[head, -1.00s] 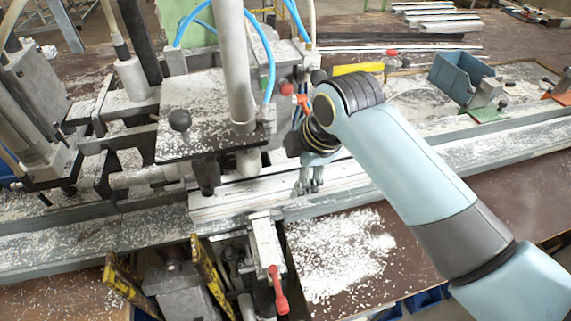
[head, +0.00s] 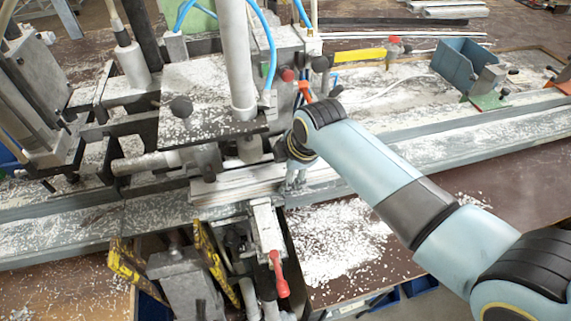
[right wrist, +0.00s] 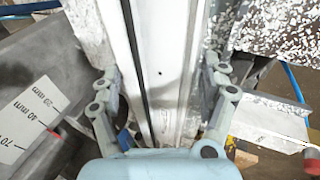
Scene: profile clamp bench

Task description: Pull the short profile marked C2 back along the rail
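A short pale metal profile (head: 235,187) lies along the rail under the clamp plate in the head view. In the right wrist view the profile (right wrist: 165,75) runs straight up the picture between my fingers. It has a dark groove on its left and a small dark hole. No C2 mark is readable. My right gripper (head: 294,182) points down at the profile's right part, partly hidden by its own arm. In the right wrist view my right gripper (right wrist: 160,88) has one finger on each side of the profile. Whether both fingers press on it is unclear. My left gripper is not in view.
The clamp plate (head: 205,95) and hoses stand close left of my gripper. A red-handled clamp (head: 277,270) is in front. The long rail (head: 450,155) continues right, with a blue bracket (head: 462,65) behind it. White chips (head: 335,240) litter the bench.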

